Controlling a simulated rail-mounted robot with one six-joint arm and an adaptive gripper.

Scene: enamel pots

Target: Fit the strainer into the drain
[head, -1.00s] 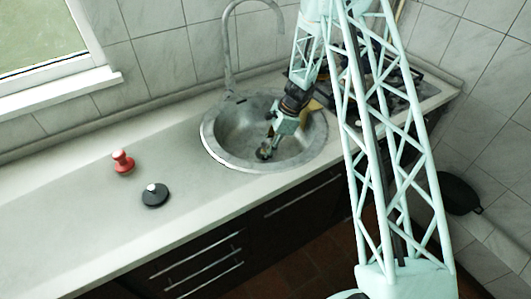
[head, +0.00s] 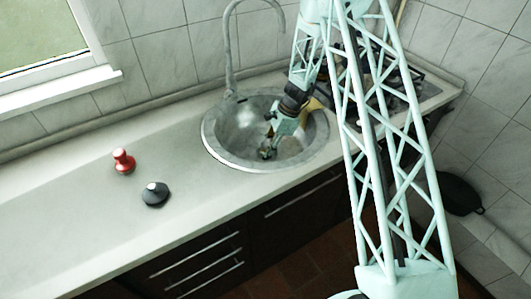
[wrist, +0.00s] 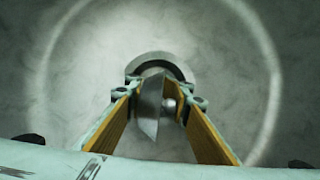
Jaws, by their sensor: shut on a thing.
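My gripper (head: 268,151) reaches down into the round metal sink (head: 212,143), low over its bottom. In the wrist view, my gripper (wrist: 160,95) is shut on a grey metal piece (wrist: 149,105), which appears to be the strainer. A small shiny knob (wrist: 169,104) shows beside that piece, between the yellow-lined fingers.
The faucet (head: 229,65) rises behind the sink. A red knobbed object (head: 123,161) and a black disc with a pale knob (head: 155,194) stand on the counter (head: 75,215) to the left. A stove (head: 415,88) is to the right. The counter's left stretch is mostly clear.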

